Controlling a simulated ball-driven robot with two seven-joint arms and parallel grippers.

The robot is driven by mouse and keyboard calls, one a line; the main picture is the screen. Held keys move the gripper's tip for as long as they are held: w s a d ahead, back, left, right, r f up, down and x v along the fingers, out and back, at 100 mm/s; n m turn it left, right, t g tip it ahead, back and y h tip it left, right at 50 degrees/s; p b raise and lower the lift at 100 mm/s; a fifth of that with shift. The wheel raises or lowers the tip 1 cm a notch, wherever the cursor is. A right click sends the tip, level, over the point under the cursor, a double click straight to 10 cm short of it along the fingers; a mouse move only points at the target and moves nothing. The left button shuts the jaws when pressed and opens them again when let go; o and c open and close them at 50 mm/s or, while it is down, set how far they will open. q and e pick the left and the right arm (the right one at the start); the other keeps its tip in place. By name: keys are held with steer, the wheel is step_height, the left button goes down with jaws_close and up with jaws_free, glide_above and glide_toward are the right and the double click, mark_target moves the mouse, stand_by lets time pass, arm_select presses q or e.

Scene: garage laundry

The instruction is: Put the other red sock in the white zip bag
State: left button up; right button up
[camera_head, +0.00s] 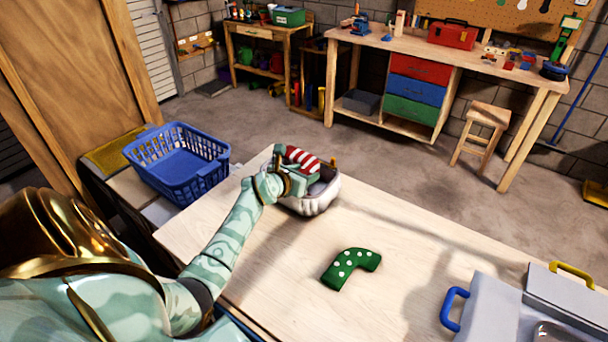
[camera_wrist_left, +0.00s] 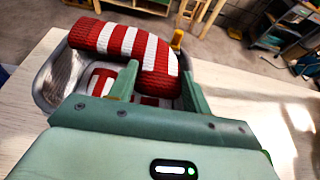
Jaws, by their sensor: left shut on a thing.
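A red sock with white stripes (camera_head: 303,157) is held in my left gripper (camera_head: 297,174), above the open white zip bag (camera_head: 318,204). In the left wrist view the fingers (camera_wrist_left: 157,76) are shut on this sock (camera_wrist_left: 125,41), which lies bent across the bag's mouth. Below it, more red and white striped fabric (camera_wrist_left: 98,82) shows inside the bag, partly hidden by the gripper. The bag's grey-white wall (camera_wrist_left: 52,82) shows at the left, and a yellow tab (camera_wrist_left: 177,38) stands at its rim. My right gripper is not in view.
A green sock with white dots (camera_head: 350,267) lies on the pale wooden table (camera_head: 400,235). A blue basket (camera_head: 180,160) stands left of the bag. A grey case with a blue handle (camera_head: 485,310) is at the front right.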

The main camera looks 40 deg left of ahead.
arm_select(q)
steer(key=shift+s, duration=0.1)
steer(key=shift+f, duration=0.55)
steer(key=o, duration=1)
steer(key=shift+c, duration=0.2)
steer(key=shift+r, duration=0.85)
steer(key=p+v, duration=0.3)
steer(key=v, duration=0.8)
steer(key=shift+s, duration=0.45)
